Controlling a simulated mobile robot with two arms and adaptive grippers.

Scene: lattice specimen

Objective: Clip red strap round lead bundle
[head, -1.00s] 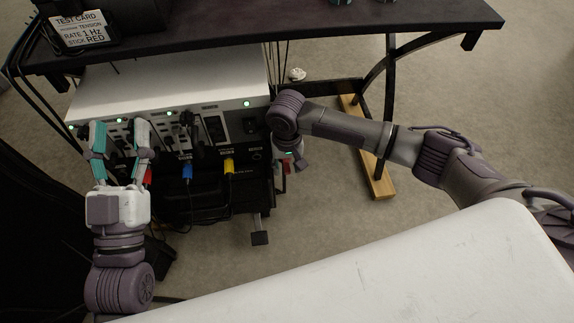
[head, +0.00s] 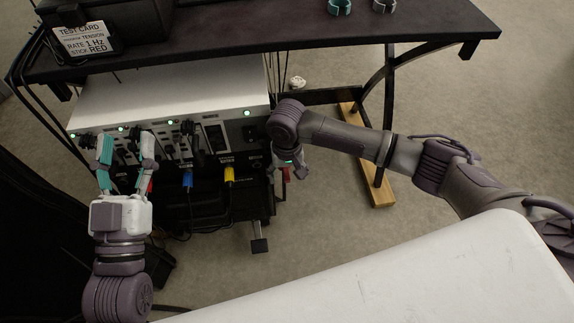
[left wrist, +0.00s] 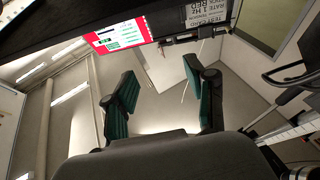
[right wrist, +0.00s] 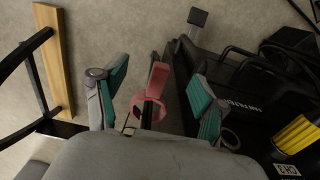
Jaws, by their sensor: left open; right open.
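A red strap (right wrist: 158,78) shows in the right wrist view, with a loop at its lower end and a flat tail standing up. A dark, thin piece passes at the loop; I cannot tell whether it is the lead bundle. My right gripper (right wrist: 157,72) is open, with a finger on each side of the strap and gaps visible. In the head view my right gripper (head: 288,165) is largely hidden by its wrist, with a bit of red beside it. My left gripper (head: 127,145) is open and empty, in front of the device's panel of plugs.
The white-topped device (head: 170,90) has blue (head: 187,179) and yellow (head: 229,175) plugs at its front. The dark desk (head: 270,38) overhangs it, with a test card (head: 83,39) and two ring-shaped items on top. A wooden bar (right wrist: 54,60) lies on the carpet.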

